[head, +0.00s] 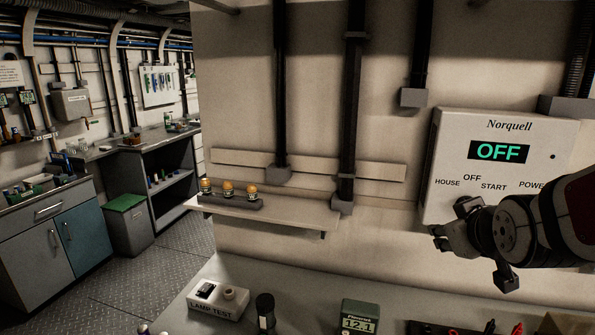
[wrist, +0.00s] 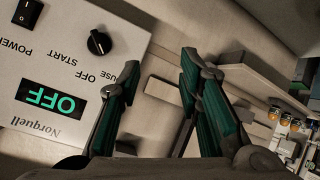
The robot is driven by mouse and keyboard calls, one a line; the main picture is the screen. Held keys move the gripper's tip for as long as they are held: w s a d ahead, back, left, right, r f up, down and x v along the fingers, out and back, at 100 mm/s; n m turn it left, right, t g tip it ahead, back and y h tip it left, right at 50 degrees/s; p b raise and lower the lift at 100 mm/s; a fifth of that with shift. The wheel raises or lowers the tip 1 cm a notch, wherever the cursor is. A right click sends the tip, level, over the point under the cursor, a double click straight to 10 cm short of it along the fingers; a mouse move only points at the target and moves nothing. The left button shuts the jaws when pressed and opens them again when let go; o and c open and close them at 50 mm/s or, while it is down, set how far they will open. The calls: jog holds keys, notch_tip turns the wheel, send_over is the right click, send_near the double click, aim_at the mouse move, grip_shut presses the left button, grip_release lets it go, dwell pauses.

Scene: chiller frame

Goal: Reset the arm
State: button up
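My gripper (head: 446,236) is raised in front of the wall at the right of the head view, just below and left of the white Norquell panel's lower edge. In the wrist view my gripper (wrist: 160,76) has its two green-padded fingers spread apart, with nothing between them. The Norquell panel (head: 460,150) has a green display reading OFF. In the wrist view the panel (wrist: 75,65) appears upside down at left, with a black knob (wrist: 99,43) and a black rocker switch (wrist: 27,13). My arm hides the panel's lower part in the head view.
A wall shelf (head: 290,216) holds three amber lamps (head: 228,190). Below, a bench carries a LAMP TEST box (head: 218,302), a dark cylinder (head: 265,312) and a green meter (head: 359,317) reading 12.1. Dark conduits (head: 352,100) run down the wall. Floor shows at left.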

jog(key=s+a+r+m+g+y, duration=0.1)
jog(key=s+a, duration=0.3)
jog(key=s, duration=0.6)
jog(key=s+a+m+g+y, duration=0.1)
jog(key=s+a+g, duration=0.3)
jog(key=s, duration=0.6)
jog(key=shift+s+a+r+m+g, duration=0.2)
jog(key=shift+a+r+m+g, duration=0.15)
jog(key=shift+a+m, duration=0.1)
